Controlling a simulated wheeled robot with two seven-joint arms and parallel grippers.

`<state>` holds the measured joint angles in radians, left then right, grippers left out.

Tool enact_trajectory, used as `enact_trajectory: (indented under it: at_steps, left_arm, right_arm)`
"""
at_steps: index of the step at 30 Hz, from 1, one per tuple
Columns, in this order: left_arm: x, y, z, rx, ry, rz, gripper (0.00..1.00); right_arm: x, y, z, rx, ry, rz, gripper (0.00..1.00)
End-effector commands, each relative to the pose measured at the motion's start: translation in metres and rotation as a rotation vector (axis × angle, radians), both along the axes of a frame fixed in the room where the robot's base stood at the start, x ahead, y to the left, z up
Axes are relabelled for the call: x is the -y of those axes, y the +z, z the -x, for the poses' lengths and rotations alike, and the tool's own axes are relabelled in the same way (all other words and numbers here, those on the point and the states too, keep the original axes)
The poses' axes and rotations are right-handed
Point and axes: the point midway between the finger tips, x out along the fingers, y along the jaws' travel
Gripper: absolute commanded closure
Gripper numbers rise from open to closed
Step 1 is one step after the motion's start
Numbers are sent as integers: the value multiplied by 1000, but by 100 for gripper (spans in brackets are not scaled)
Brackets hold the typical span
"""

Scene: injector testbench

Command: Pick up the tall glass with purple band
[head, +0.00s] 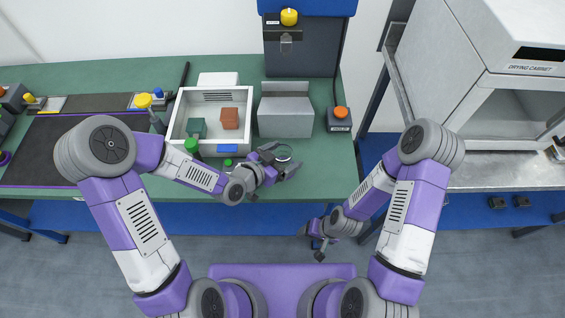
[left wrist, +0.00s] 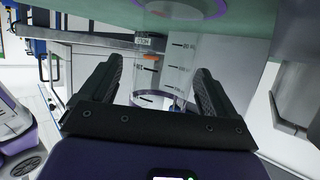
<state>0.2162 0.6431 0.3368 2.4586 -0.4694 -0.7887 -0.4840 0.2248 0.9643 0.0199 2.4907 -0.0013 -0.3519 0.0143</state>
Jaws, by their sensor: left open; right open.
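The tall glass (head: 283,152) shows in the head view only as a small pale ring near the front edge of the green bench. In the left wrist view it is a clear graduated glass (left wrist: 165,72) with purple rings near its two ends. My left gripper (head: 286,166) is open, with its fingers on either side of the glass in the left wrist view (left wrist: 158,75). I cannot tell whether the fingers touch the glass. My right gripper (head: 318,246) is open and empty, low in front of the bench.
A grey box (head: 286,118) stands right of the tray. A green-capped item (head: 191,146) is near my left forearm. A drying cabinet (head: 480,50) is at right.

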Motion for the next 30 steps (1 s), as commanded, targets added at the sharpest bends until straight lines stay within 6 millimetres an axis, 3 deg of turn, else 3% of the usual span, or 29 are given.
enact_trajectory:
  at_steps: [3, 12, 23, 30]
  left_arm:
    - [9, -6, -10, 0, 0, 1, 10]
    - [11, -6, -12, 0, 1, 0, 12]
    - [11, -7, -12, 1, 2, -1, 67]
    - [11, -5, -12, 2, 1, 0, 67]
  right_arm:
    - [0, -2, 0, 0, 0, 0, 29]
    - [0, -2, 0, 0, 0, 0, 29]
    - [0, -2, 0, 0, 0, 0, 29]
    - [0, -2, 0, 0, 0, 0, 29]
